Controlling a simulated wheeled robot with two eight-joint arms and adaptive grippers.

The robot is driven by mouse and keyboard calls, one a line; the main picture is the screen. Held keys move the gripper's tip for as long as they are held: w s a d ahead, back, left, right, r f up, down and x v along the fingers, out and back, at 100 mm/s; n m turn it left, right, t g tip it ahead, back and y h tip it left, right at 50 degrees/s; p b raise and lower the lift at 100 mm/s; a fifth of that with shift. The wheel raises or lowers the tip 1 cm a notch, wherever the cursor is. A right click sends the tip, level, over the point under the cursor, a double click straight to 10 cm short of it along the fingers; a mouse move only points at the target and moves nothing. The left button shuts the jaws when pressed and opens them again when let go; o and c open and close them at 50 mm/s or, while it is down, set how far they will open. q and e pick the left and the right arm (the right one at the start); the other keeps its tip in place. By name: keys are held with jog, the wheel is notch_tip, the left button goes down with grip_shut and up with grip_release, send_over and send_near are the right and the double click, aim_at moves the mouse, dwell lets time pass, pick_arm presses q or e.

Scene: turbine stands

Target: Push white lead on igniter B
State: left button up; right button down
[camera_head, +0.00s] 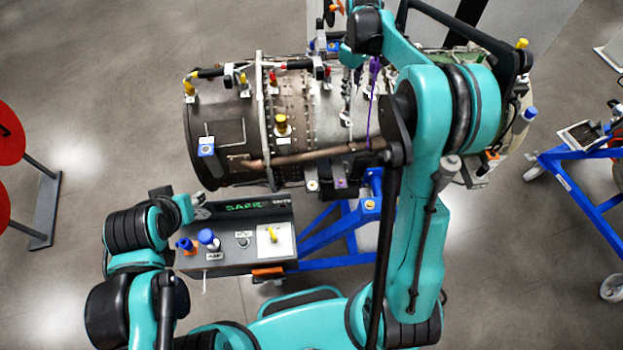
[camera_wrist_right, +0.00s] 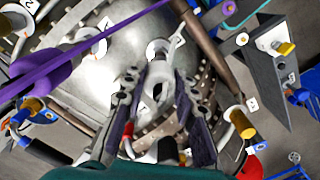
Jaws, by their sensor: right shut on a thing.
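The turbine (camera_head: 225,115) lies across its blue stand in the head view. My right gripper (camera_head: 352,75) is at its upper side, small and partly hidden by my arm. In the right wrist view its two dark fingers (camera_wrist_right: 158,88) are closed around a pale, whitish fitting (camera_wrist_right: 157,95), which looks like the white lead's end. A white ring (camera_wrist_right: 157,48) on the metal casing lies just past the fingertips. I cannot tell whether fitting and ring touch, or which igniter this is. My left gripper (camera_head: 199,207) is by the grey box; its fingers are too small to judge.
A purple lead (camera_wrist_right: 60,72) crosses the left of the right wrist view, close to the fingers; it also hangs over the turbine (camera_head: 374,90). A brown pipe (camera_wrist_right: 208,50) runs at right. The grey box (camera_head: 238,262) shows green "SAFE" lettering and blue and yellow knobs.

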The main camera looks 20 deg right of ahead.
jog(key=c, duration=1)
grip_release()
jog(key=shift+f, duration=0.1)
jog(key=shift+o, duration=0.2)
jog(key=shift+r+p, duration=2.1)
jog(key=shift+r, duration=1.45)
